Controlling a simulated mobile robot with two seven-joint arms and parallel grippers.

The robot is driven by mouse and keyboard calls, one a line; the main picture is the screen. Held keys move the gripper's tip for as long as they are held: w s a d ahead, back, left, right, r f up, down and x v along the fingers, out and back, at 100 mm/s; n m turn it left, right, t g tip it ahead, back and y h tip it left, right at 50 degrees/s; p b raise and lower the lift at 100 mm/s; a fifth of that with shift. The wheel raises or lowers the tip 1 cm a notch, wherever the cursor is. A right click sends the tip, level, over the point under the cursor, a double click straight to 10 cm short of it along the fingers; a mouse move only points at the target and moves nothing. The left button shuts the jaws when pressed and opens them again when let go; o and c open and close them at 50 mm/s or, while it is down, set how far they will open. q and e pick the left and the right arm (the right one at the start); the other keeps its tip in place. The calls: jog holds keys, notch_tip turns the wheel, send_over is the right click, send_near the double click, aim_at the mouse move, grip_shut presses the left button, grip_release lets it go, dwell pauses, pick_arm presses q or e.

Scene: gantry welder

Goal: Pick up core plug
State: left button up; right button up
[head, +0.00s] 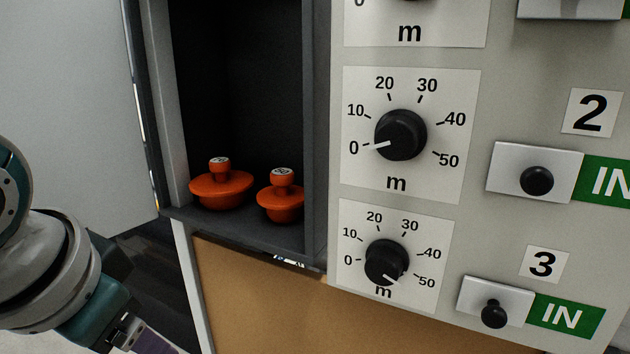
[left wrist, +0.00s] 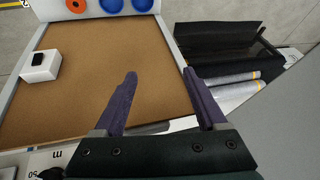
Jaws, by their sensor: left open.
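Two orange plugs with round knobs stand side by side on the floor of a dark open compartment (head: 255,226) in the head view. The left plug (head: 221,188) sits slightly further back than the right plug (head: 281,199). Which of them is the core plug I cannot tell. My left gripper is partly visible at the lower left of the head view, outside and below the compartment. In the left wrist view its two purple fingers (left wrist: 160,76) are spread apart with nothing between them. My right gripper is not in view.
A panel with dials (head: 400,135) and sliding IN knobs (head: 537,181) borders the compartment on the right. A brown board (head: 265,300) lies below. The left wrist view shows an orange part (left wrist: 76,5), blue discs (left wrist: 142,4) and grey cylinders (left wrist: 232,84).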

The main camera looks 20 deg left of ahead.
aim_at(218, 161)
pick_arm(q)
jog(key=w+a+r+n+h+p, duration=0.1)
jog(key=w+a+r+n+p, duration=0.15)
jog(key=w+r, duration=0.9)
jog(key=shift+n+g, duration=0.25)
jog(key=shift+g, duration=0.05)
jog(key=w+b, duration=0.1)
jog(key=w+a+b, duration=0.1)
jog(key=w+b, duration=0.1)
jog(key=w+r+b, duration=0.1)
jog(key=w, duration=0.1)
jog(key=shift+a+b, duration=0.35)
jog(key=shift+a, duration=0.05)
jog(key=shift+w+a+r, duration=0.15)
jog(key=shift+w+a, duration=0.05)
jog(key=shift+w, duration=0.7)
jog(key=w+p, duration=0.2)
jog(key=p, duration=0.1)
jog(key=shift+w+a+r, duration=0.2)
jog(key=shift+w+a, duration=0.1)
jog(key=shift+a, duration=0.1)
jog(key=shift+p+x, duration=1.05)
jog(key=shift+p, duration=0.2)
jog(key=shift+w+f, duration=0.1)
jog(key=shift+f, duration=0.5)
